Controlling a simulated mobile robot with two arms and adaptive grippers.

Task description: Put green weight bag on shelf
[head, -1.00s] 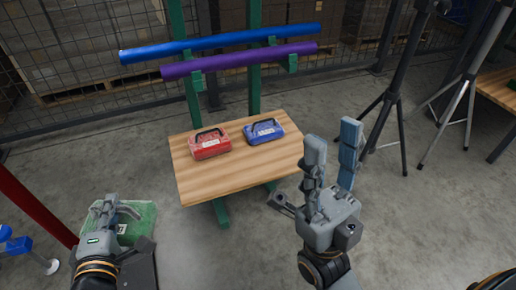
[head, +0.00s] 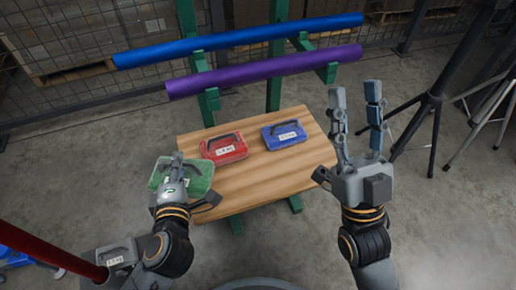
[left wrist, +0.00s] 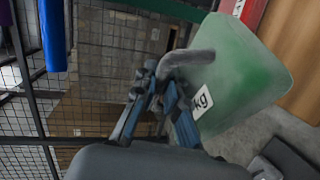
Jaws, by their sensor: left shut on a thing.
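The green weight bag (head: 196,181) hangs from my left gripper (head: 174,168), at the left edge of the wooden shelf (head: 262,179) in the head view. My left gripper is shut on its handle. The green bag (left wrist: 245,75) also shows in the left wrist view, tilted, with a white "kg" label; the gripper fingers (left wrist: 160,100) are at its dark handle. Whether the bag touches the shelf I cannot tell. My right gripper (head: 356,105) is open and empty, fingers pointing up, right of the shelf.
A red weight bag (head: 223,149) and a blue weight bag (head: 284,134) stand on the shelf. The front and right of the shelf top are bare. Blue (head: 240,40) and purple (head: 265,71) tubes lie on green brackets behind.

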